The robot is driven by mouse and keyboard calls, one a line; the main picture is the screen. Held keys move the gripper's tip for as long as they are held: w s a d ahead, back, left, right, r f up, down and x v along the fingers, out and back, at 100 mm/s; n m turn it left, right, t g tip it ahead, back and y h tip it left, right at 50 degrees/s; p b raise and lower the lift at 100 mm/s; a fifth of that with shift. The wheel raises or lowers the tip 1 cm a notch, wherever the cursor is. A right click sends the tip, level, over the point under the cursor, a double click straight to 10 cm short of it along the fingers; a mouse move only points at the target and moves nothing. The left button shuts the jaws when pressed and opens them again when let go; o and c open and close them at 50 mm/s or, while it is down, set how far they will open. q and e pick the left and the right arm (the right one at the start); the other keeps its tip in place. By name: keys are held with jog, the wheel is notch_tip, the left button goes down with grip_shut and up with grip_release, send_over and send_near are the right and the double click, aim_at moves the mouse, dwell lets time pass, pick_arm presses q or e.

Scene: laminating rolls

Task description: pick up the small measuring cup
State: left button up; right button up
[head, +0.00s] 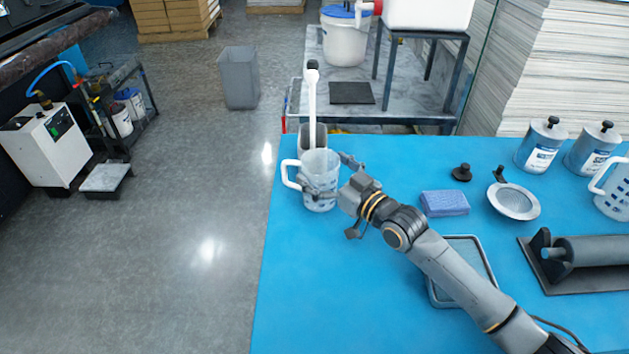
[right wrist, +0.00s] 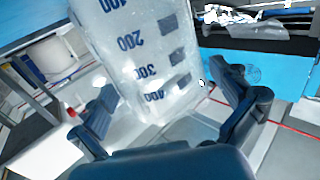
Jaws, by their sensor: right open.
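The small measuring cup (head: 321,168) stands upright near the left edge of the blue table. It is clear, with a white handle on its left side. My right gripper (head: 331,174) is open at the cup's right and near side, with one finger across its front and the other by its far right side. In the right wrist view the cup (right wrist: 143,50) shows upside-down printed marks and lies between the open fingers (right wrist: 168,100). Whether either finger touches it I cannot tell. My left gripper is not in view.
A grey holder with a white long-handled tool (head: 312,100) stands right behind the cup. The table's front left is clear.

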jog(key=shift+w+a, duration=0.45)
jog(key=c, duration=1.3)
jog(key=shift+c, duration=1)
jog(key=shift+r, duration=0.1)
